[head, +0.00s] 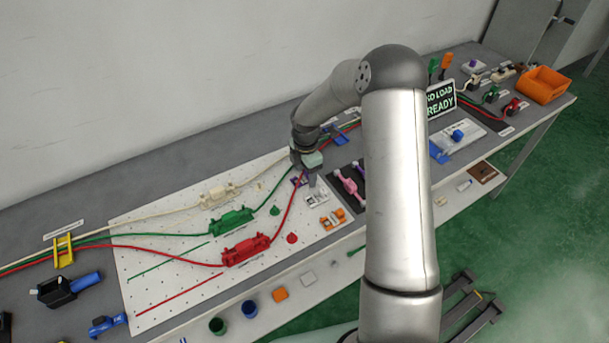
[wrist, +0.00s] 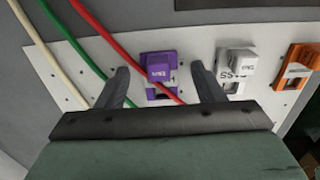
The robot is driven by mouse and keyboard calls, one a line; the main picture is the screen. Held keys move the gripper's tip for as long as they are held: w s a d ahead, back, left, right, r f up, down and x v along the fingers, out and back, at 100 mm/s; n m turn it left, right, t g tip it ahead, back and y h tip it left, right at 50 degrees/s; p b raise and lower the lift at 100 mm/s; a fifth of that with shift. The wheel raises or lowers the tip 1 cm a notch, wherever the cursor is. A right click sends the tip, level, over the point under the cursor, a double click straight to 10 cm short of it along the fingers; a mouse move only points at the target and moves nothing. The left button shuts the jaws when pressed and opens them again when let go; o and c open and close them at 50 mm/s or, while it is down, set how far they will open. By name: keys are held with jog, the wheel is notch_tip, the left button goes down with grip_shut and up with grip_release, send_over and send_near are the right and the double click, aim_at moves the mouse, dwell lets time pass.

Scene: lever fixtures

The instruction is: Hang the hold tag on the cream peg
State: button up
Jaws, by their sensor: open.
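My gripper (wrist: 160,72) is open, with its fingers on either side of a purple tag on a purple holder (wrist: 158,85) in the wrist view. I cannot tell whether they touch it. A white tag on a white holder (wrist: 236,65), whose label seems to read PASS, and an orange tag and holder (wrist: 296,66) stand to the right. The other labels are too small to read, so I cannot tell which is the hold tag. In the head view, my gripper (head: 308,178) is low over the board's right part. A small cream peg (head: 259,185) appears bare, left of it.
The white pegboard (head: 150,255) carries cream (head: 218,194), green (head: 231,221) and red (head: 245,250) fixtures with cables. Red and green pegs (head: 275,210) stand nearby. The red cable (wrist: 110,45) runs close by my fingers. Pink and purple parts (head: 350,188) lie right of the tags.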

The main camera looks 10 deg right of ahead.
jog(key=shift+f, duration=0.15)
jog(key=c, duration=1.1)
jog(key=shift+o, duration=0.2)
